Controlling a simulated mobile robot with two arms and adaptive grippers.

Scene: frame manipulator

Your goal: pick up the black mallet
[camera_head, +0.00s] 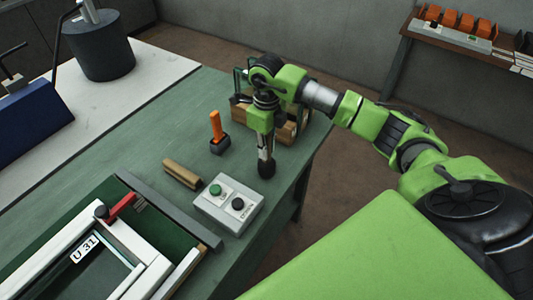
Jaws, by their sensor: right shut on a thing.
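My right gripper (264,146) points down over the right part of the green table and is shut on a dark, rounded piece, which I take to be the black mallet (267,169). The gripper hides most of it, and I cannot tell whether it touches the table. A tool with an orange handle and a dark block-shaped head (217,146) stands upright to the left of the gripper. My left gripper is not in view.
A grey button box (228,205) and a wooden piece (183,174) lie in front of the gripper. A wooden holder (284,130) stands close behind it. A frame fixture (122,245) fills the table's lower left. The table's right edge is close.

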